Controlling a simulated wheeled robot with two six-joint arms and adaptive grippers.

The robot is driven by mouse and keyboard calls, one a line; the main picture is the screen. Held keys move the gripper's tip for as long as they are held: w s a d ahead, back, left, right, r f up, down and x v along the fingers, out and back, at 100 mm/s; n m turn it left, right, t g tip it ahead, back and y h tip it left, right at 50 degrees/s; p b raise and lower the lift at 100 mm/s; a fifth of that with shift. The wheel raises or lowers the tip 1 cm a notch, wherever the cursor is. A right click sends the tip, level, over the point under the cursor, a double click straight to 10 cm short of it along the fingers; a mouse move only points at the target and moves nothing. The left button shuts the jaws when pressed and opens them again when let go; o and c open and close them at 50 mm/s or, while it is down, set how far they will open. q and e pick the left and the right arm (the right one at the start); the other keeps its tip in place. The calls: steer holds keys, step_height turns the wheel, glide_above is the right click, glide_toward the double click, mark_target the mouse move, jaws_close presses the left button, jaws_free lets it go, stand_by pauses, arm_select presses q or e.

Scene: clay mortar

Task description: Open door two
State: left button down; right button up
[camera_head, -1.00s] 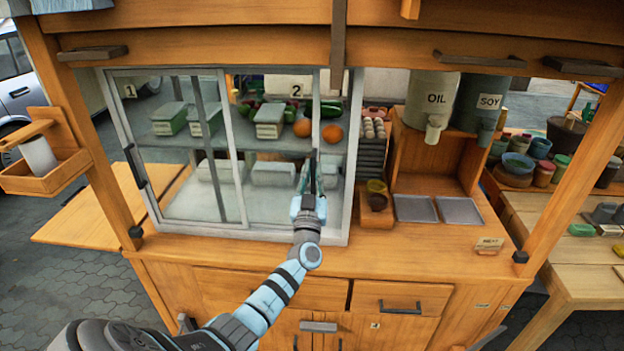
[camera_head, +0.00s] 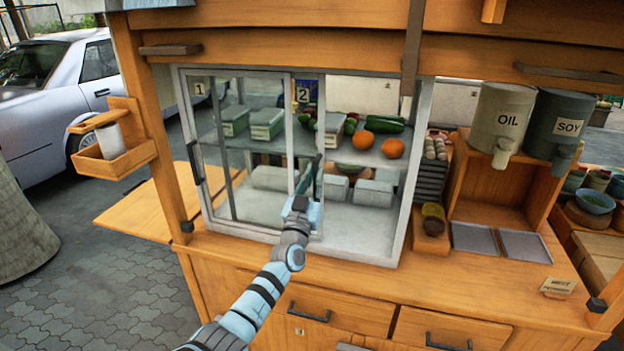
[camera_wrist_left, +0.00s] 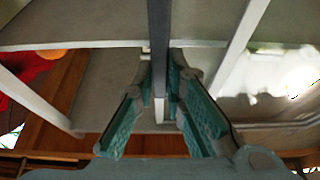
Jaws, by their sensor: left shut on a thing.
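Door two (camera_head: 303,92), the sliding glass panel marked 2, stands toward the middle of the display case, overlapping door one (camera_head: 199,89). The right part of the case is uncovered, so its shelves show without glass in front. My left gripper (camera_head: 312,182) is at the right edge of door two, shut on its dark upright handle. In the left wrist view, the teal fingers (camera_wrist_left: 162,85) sit on both sides of the dark handle bar (camera_wrist_left: 158,35). The fingers hide part of the handle. My right gripper is not in view.
Inside the case are lidded boxes (camera_head: 268,124), oranges (camera_head: 393,148) and cucumbers (camera_head: 384,124). Right of it stand a small jar (camera_head: 433,214), grey trays (camera_head: 474,238) and oil (camera_head: 500,118) and soy (camera_head: 556,126) dispensers. The wooden counter (camera_head: 420,285) runs in front.

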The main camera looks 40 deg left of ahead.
arm_select(q)
steer(key=c, duration=1.6)
jaws_free()
steer(key=shift+c, duration=0.2)
steer(key=v, duration=1.2)
steer(key=shift+f, duration=0.1)
